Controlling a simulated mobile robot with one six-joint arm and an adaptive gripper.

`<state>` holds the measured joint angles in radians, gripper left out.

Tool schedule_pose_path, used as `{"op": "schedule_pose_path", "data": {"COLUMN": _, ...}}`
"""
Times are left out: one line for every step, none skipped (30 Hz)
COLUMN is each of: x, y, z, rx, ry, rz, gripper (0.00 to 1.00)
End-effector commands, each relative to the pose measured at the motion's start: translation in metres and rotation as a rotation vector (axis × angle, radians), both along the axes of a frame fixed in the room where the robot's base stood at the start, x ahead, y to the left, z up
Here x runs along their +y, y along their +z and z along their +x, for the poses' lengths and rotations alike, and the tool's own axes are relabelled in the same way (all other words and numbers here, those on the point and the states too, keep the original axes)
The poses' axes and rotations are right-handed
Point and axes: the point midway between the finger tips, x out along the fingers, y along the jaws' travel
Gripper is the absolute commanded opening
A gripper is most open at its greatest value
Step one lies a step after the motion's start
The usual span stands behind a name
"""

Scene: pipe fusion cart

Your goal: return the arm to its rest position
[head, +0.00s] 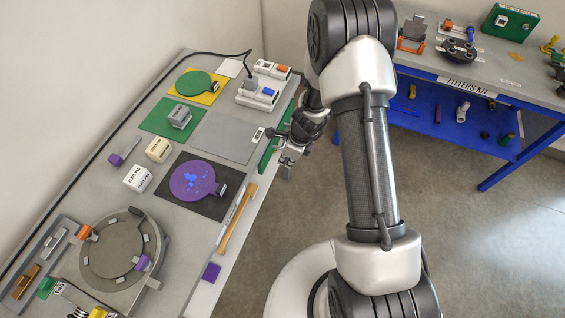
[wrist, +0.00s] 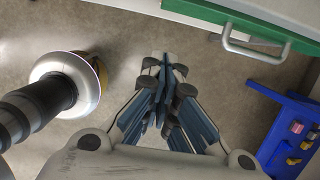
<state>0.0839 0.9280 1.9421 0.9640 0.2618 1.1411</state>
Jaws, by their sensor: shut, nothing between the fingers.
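My gripper (head: 289,159) hangs beside the right edge of the grey bench (head: 224,254) in the head view, next to a green drawer front (head: 272,150). In the wrist view the gripper (wrist: 166,62) has its fingers together with nothing between them, above bare floor. My arm rises in the middle of the head view and is bent at the elbow. In the wrist view the green drawer front (wrist: 225,18) with its metal handle (wrist: 252,50) lies beyond and to the right of the fingers, apart from them.
The grey bench carries a round clamp fixture (head: 112,248), a purple disc (head: 192,181), a green disc (head: 194,83), white blocks and a wooden-handled tool (head: 238,218). A blue-framed fitters kit table (head: 466,88) stands at the back right. Open floor (head: 480,240) lies at the right.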

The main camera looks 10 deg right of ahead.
Motion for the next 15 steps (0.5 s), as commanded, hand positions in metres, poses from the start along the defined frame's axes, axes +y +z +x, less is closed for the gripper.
{"op": "schedule_pose_path", "data": {"x": -0.001, "y": 0.007, "z": 0.0, "rx": -0.001, "ry": 0.0, "rz": 0.0, "gripper": 0.0}}
{"op": "schedule_pose_path", "data": {"x": -0.002, "y": 0.008, "z": -0.001, "rx": -0.001, "ry": 0.0, "rz": -0.001, "gripper": 0.0}}
{"op": "schedule_pose_path", "data": {"x": -0.002, "y": 0.01, "z": -0.001, "rx": -0.001, "ry": 0.001, "rz": -0.001, "gripper": 0.0}}
{"op": "schedule_pose_path", "data": {"x": -0.002, "y": 0.01, "z": -0.001, "rx": 0.0, "ry": 0.001, "rz": 0.0, "gripper": 0.0}}
{"op": "schedule_pose_path", "data": {"x": -0.002, "y": 0.011, "z": -0.002, "rx": 0.0, "ry": 0.001, "rz": 0.0, "gripper": 0.0}}
{"op": "schedule_pose_path", "data": {"x": -0.003, "y": 0.011, "z": -0.002, "rx": 0.001, "ry": 0.0, "rz": -0.001, "gripper": 0.0}}
{"op": "schedule_pose_path", "data": {"x": -0.003, "y": 0.011, "z": -0.002, "rx": 0.001, "ry": 0.0, "rz": -0.001, "gripper": 0.0}}
{"op": "schedule_pose_path", "data": {"x": -0.003, "y": 0.011, "z": -0.002, "rx": 0.001, "ry": 0.0, "rz": -0.001, "gripper": 0.0}}
{"op": "schedule_pose_path", "data": {"x": -0.003, "y": 0.011, "z": -0.002, "rx": 0.001, "ry": 0.0, "rz": -0.001, "gripper": 0.0}}
{"op": "schedule_pose_path", "data": {"x": -0.003, "y": 0.011, "z": -0.002, "rx": 0.001, "ry": 0.0, "rz": -0.001, "gripper": 0.0}}
{"op": "schedule_pose_path", "data": {"x": -0.003, "y": 0.011, "z": -0.002, "rx": 0.001, "ry": 0.0, "rz": -0.001, "gripper": 0.0}}
{"op": "schedule_pose_path", "data": {"x": -0.002, "y": 0.012, "z": -0.001, "rx": -0.002, "ry": 0.005, "rz": 0.0, "gripper": 0.0}}
{"op": "schedule_pose_path", "data": {"x": -0.002, "y": 0.014, "z": -0.001, "rx": -0.007, "ry": 0.012, "rz": -0.001, "gripper": 0.0}}
{"op": "schedule_pose_path", "data": {"x": -0.001, "y": 0.019, "z": 0.001, "rx": -0.013, "ry": 0.025, "rz": -0.001, "gripper": 0.0}}
{"op": "schedule_pose_path", "data": {"x": 0.0, "y": 0.026, "z": 0.002, "rx": -0.026, "ry": 0.051, "rz": -0.001, "gripper": 0.0}}
